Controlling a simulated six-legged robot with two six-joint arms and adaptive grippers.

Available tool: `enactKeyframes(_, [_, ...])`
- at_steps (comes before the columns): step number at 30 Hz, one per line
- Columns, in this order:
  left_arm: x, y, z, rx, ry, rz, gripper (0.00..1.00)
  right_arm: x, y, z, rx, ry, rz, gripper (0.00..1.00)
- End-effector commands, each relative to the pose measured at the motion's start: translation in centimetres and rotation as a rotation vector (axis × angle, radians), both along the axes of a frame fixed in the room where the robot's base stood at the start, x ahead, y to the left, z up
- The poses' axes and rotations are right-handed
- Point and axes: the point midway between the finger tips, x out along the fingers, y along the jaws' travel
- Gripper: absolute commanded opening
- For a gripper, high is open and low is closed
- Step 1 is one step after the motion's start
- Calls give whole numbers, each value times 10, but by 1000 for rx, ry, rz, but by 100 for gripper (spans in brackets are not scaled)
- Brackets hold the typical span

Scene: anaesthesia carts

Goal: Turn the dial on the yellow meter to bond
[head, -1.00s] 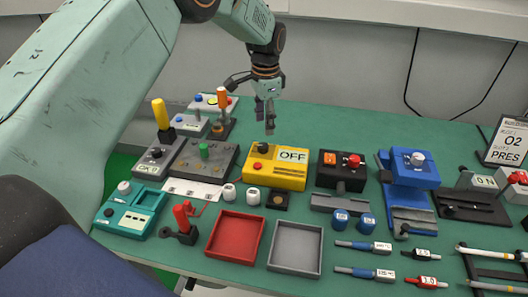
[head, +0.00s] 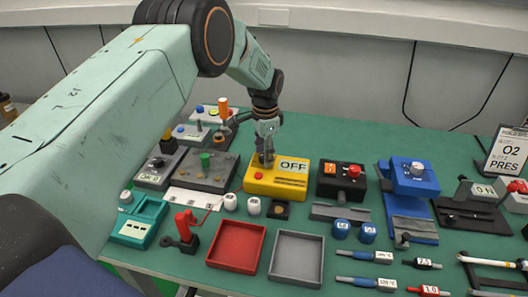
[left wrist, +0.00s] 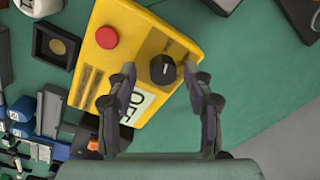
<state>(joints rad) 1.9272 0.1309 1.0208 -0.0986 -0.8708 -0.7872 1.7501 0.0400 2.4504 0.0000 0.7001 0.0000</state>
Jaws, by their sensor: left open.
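The yellow meter (head: 262,183) stands on the green table below my left gripper. Its display reads OFF, and it has a red button (head: 259,175). In the left wrist view the meter (left wrist: 185,50) shows its black dial (left wrist: 163,69) with a white mark. My left gripper (head: 265,158) points down over the dial and hides it in the head view. In the left wrist view the open fingers (left wrist: 162,85) stand on either side of the dial, with gaps between. I cannot tell whether they are level with it. My right gripper is not in view.
A black box with a red knob (head: 341,180) and a blue device (head: 411,178) stand to the right of the meter. A grey device with a green knob (head: 206,171) stands to its left. Red (head: 237,246) and grey (head: 296,258) trays lie in front.

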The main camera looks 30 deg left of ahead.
Motion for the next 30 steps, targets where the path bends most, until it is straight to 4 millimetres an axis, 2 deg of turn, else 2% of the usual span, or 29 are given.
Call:
enactKeyframes(2, [0,0,0,0,0,0,51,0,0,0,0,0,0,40])
enactKeyframes(20, [0,0,1,1,1,0,0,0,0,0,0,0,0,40])
enactKeyframes(30, [0,0,1,1,1,-39,0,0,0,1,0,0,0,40])
